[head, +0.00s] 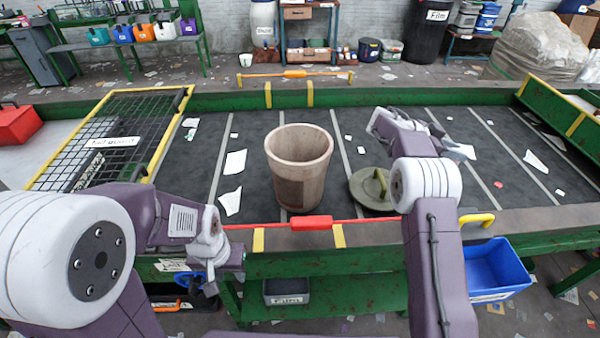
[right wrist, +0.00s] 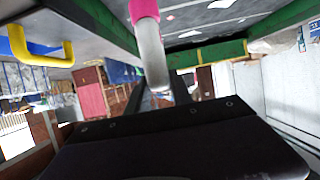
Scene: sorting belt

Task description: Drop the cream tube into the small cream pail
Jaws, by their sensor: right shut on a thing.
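A pale tube (right wrist: 152,55) with a pink cap shows in the right wrist view. My right gripper (right wrist: 158,95) is shut on it, with the pink end pointing away from the jaws. I cannot make the tube out clearly in the head view, where my right arm hides part of the belt. A beige, open-topped pail (head: 300,150) with a dark patch on its side stands upright on the belt, left of my right arm. Its inside floor is hidden. My left gripper (head: 205,287) hangs low at the front edge, and its jaws are unclear.
A round olive lid (head: 371,189) lies right of the pail. White scraps (head: 236,162) litter the dark belt. A red-handled bar (head: 311,223) crosses the front edge. A black mesh grid (head: 105,140) is at left, and a blue bin (head: 497,267) is at front right.

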